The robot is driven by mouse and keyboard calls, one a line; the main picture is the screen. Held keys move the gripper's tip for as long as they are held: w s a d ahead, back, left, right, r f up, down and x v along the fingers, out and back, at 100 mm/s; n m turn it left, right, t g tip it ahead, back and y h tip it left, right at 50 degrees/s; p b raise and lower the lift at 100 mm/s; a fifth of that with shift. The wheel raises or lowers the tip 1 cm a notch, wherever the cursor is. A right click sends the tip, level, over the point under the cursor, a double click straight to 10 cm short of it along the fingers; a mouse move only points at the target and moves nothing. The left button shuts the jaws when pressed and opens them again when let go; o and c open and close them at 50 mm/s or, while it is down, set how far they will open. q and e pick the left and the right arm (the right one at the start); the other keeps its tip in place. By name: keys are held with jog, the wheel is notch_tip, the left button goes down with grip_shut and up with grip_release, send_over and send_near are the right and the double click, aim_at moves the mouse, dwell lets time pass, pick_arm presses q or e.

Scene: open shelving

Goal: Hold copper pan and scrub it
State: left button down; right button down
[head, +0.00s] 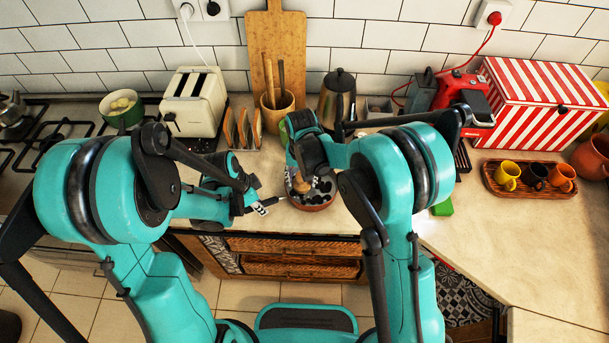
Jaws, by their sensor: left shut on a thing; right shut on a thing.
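The copper pan (318,207) is at the front edge of the counter, its dark inside facing up. My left gripper (265,206) is at the left of the pan and shut on its handle, most of which the fingers hide. My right gripper (298,179) comes down over the pan and is shut on a small brown scrubber (301,186). The scrubber is at the pan's inside; I cannot tell whether it touches the bottom. My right wrist hides the far side of the pan.
A toaster (194,101), toast rack (243,128) and utensil pot (278,112) stand behind. A green block (443,208) lies right of the pan. A tray (528,181) holds cups at right. The right front counter is clear.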

jog(key=shift+s+a, duration=0.1)
jog(key=shift+s, duration=0.35)
jog(key=shift+s+d+f, duration=0.1)
jog(key=shift+s+d, duration=0.15)
jog(key=shift+s, duration=0.3)
jog(key=shift+s+d, duration=0.25)
jog(key=shift+s, duration=0.25)
jog(key=shift+s+d, duration=0.2)
jog(key=shift+d, duration=0.5)
jog(key=shift+s+d, duration=0.15)
jog(key=shift+d, duration=0.5)
jog(key=shift+w+d, duration=0.3)
jog(key=shift+d, duration=0.2)
jog(key=shift+w+d, duration=0.25)
jog(key=shift+d, duration=0.2)
jog(key=shift+w+d, duration=0.3)
jog(key=shift+w, duration=0.35)
jog(key=shift+w+d, duration=0.3)
jog(key=shift+w, duration=0.3)
jog(key=shift+w, duration=0.1)
